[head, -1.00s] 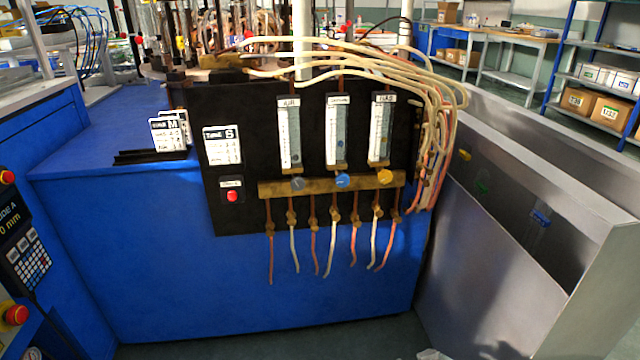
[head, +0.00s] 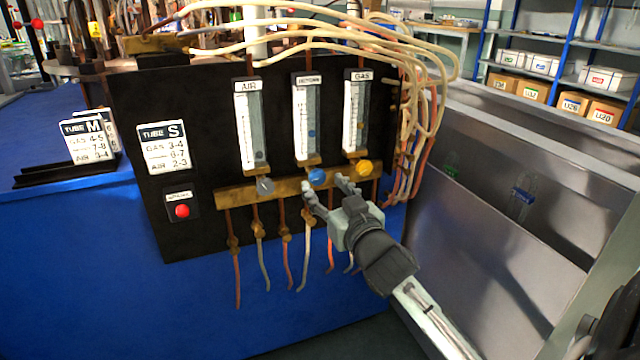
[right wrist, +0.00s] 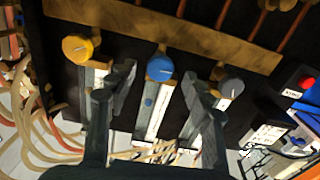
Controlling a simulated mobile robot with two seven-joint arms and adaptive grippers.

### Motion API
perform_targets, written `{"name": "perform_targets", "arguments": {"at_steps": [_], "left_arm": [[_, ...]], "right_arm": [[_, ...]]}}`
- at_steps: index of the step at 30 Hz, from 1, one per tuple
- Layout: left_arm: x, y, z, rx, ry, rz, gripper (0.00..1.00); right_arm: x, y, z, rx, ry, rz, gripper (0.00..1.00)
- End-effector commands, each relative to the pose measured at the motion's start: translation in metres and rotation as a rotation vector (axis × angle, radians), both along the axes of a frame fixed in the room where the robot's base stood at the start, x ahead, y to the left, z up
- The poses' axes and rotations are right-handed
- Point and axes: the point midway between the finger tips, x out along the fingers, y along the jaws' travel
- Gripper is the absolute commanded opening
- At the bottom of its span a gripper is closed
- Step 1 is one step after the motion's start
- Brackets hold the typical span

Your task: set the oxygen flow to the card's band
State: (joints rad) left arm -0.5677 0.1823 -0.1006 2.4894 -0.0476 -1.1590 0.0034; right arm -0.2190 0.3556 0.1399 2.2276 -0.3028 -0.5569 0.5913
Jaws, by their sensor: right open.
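The oxygen flowmeter (head: 307,115) is the middle of three upright tubes on the black panel; its label is blurred. Its blue float (head: 312,133) sits around the lower middle of the scale; the exact reading is too small to tell. The blue knob (head: 318,177) is below it on the brass bar, and shows in the right wrist view (right wrist: 160,68). My right gripper (head: 326,187) is open, its fingers on either side of the blue knob; contact cannot be told. The TUBE S card (head: 164,147) on the panel lists GAS 3-4, a middle row seemingly 6-7, and AIR 2-3. My left gripper is out of view.
The grey air knob (head: 265,186) and yellow gas knob (head: 363,167) flank the blue one closely. A red button (head: 182,211) is on the panel's left. Pale hoses (head: 430,110) loop at the right. A TUBE M card (head: 88,138) stands in a black rack.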

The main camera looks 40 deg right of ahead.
Motion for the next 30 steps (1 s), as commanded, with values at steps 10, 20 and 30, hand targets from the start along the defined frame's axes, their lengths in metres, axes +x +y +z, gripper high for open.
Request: {"name": "perform_targets", "arguments": {"at_steps": [10,20,30], "left_arm": [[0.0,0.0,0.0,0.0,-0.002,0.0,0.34],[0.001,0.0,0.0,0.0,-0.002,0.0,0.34],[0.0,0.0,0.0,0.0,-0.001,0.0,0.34]], "right_arm": [[0.02,-0.005,-0.001,0.001,0.003,0.0,0.51],[0.019,-0.005,-0.001,0.001,0.003,0.0,0.27],[0.019,-0.004,-0.001,-0.002,0.004,0.0,0.01]]}}
